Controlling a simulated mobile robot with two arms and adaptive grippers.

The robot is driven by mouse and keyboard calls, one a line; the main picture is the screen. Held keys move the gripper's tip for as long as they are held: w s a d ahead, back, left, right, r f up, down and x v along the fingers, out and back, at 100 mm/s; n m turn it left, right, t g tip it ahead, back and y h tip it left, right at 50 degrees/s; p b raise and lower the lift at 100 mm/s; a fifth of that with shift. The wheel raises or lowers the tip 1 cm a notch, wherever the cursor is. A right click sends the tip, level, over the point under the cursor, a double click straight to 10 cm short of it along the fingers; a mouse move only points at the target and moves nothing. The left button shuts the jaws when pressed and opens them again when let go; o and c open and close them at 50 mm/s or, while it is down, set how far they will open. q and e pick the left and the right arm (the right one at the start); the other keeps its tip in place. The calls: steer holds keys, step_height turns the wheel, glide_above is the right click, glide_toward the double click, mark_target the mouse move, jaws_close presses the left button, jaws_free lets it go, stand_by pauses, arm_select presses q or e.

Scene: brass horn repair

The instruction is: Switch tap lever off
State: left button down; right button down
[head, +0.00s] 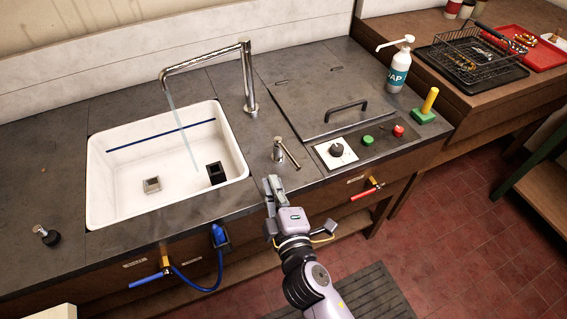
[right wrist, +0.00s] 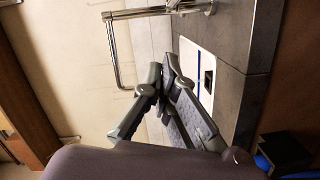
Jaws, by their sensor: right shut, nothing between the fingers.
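The metal tap (head: 247,75) stands behind the white sink (head: 100,190), and a thin stream of water (head: 178,115) falls from its spout into the basin. The tap lever (head: 289,154) is a short metal post with a handle slanting down to the right, on the counter right of the sink. My right gripper (head: 271,184) is at the counter's front edge, just in front of the lever and apart from it. It is shut and empty. The right wrist view shows its closed fingers (right wrist: 169,72), with the tap (right wrist: 114,48) and sink (right wrist: 208,72) beyond. My left gripper is not in view.
A panel with a black knob (head: 337,150), green button (head: 368,140) and red button (head: 398,130) lies right of the lever. A lid with a handle (head: 346,108) is behind it. A soap bottle (head: 398,70) and a green block with yellow peg (head: 425,114) stand further right.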

mark_target(288, 155)
steer(key=w, duration=0.2)
steer(key=w+f+p, duration=0.1)
steer(key=w, duration=0.1)
steer(key=w+d, duration=0.1)
steer(key=w, duration=0.1)
steer(key=shift+f+p, duration=0.15)
steer(key=shift+p, duration=0.2)
steer(key=shift+w+d+f, duration=0.1)
steer(key=shift+d+f, duration=0.05)
steer(key=shift+d, duration=0.35)
steer(key=shift+a, duration=0.1)
